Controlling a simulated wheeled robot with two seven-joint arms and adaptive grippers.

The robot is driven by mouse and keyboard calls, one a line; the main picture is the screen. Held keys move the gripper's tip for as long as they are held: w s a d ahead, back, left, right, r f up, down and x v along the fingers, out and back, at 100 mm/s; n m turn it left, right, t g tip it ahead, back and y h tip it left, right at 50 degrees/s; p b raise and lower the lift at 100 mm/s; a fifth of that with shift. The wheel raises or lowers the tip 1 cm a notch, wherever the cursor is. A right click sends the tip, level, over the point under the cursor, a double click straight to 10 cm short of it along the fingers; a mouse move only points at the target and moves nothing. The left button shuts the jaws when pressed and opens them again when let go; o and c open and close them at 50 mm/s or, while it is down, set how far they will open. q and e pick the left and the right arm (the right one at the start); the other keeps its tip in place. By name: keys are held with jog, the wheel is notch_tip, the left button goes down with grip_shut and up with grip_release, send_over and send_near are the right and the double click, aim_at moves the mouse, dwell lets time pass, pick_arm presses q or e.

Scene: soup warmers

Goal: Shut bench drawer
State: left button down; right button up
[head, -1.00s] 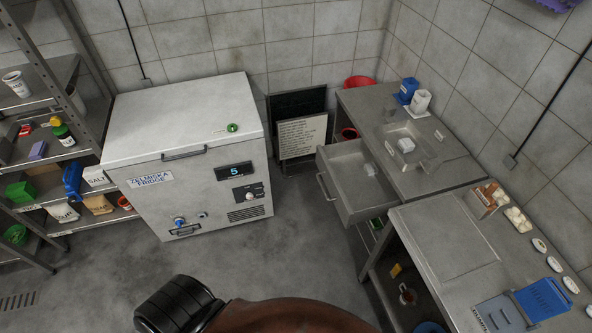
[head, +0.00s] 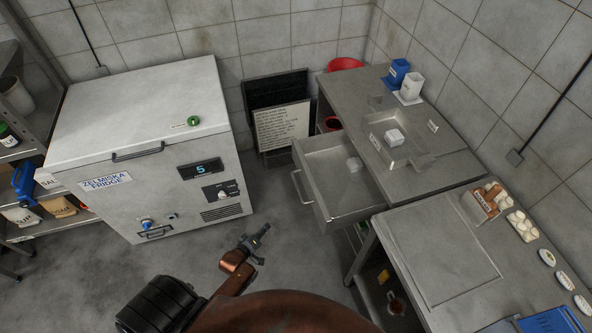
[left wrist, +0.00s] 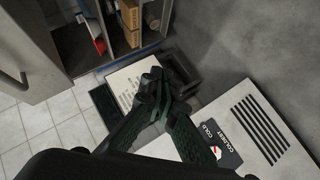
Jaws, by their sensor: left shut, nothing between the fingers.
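My left gripper (head: 262,233) is shut and empty, over the floor between the fridge and the drawer. It is apart from the handle, lower and to its left in the picture. In the left wrist view the dark fingers (left wrist: 158,82) are together, and a grey front with a bar handle shows at the upper left. My right gripper is not in view.
A lettered board (head: 282,125) leans by the back wall. A second bench (head: 440,255) stands at the front right. Shelves (head: 35,155) stand far left. Floor between is clear.

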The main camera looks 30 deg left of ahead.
pick_arm(q)
jog(key=w+a+r+n+t+b, duration=0.1)
jog(key=w+r+n+t+b, duration=0.3)
jog(key=r, duration=0.6)
jog(key=w+a+r+n+t+p, duration=0.1)
jog(key=w+a+r+n+t, duration=0.15)
jog(key=w+r, duration=0.55)
jog(key=shift+g+y, duration=0.3)
jog(key=shift+g, duration=0.15)
jog(key=w+d+b, duration=0.1)
jog(key=w, duration=0.2)
jog(key=w+b, duration=0.1)
jog(key=w, duration=0.3)
jog(key=w+d+r+b, duration=0.1)
jog(key=w, duration=0.3)
jog(key=shift+w+d+r+b, duration=0.1)
jog(key=shift+w+d+b, duration=0.15)
jog(key=shift+d+b, duration=0.05)
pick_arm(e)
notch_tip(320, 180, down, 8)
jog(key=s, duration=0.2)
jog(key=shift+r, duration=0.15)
